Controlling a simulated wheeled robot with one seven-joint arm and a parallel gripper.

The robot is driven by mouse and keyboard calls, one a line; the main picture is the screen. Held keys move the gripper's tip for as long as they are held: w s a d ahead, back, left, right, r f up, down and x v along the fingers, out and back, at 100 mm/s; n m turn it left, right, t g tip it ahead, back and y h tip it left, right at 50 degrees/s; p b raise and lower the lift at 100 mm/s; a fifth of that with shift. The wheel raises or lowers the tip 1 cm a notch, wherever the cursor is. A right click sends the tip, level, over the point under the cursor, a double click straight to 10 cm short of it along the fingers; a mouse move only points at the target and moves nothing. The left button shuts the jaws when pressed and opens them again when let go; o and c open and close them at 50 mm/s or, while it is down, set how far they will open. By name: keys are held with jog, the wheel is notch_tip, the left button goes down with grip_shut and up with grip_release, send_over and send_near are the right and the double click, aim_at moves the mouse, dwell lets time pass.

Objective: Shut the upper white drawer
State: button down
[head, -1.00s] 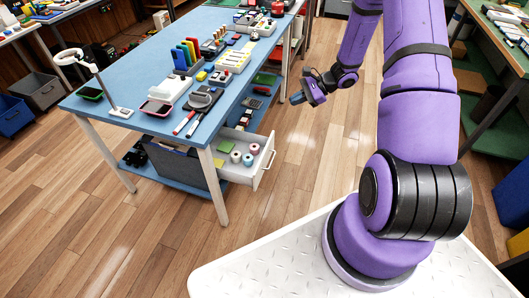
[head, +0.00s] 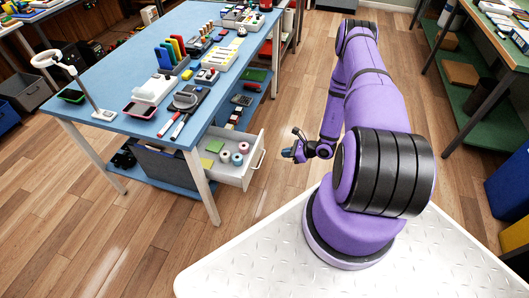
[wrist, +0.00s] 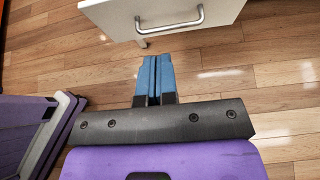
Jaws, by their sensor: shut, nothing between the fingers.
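The upper white drawer (head: 237,174) stands pulled out below the blue table, toward my arm. Rolls of tape and a green pad lie inside it. Its front and metal handle (wrist: 170,23) show at the top of the wrist view. My gripper (head: 287,154) is to the right of the drawer front in the head view, apart from it. In the wrist view its blue fingers (wrist: 155,62) are together and empty, pointing toward the drawer front, with wooden floor showing between.
The blue table (head: 122,60) carries phones, a lamp, pens and several small stands. A table leg (head: 202,188) stands left of the drawer. A lower blue shelf (head: 165,178) lies beneath. The wooden floor right of the drawer is clear.

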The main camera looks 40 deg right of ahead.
send_near(254, 154)
jog(key=x, duration=0.5)
jog(key=shift+f, duration=0.5)
jog(key=shift+w+a, duration=0.5)
jog(key=shift+w, duration=0.25)
jog(key=w+a, duration=1.3)
jog(key=w, duration=0.4)
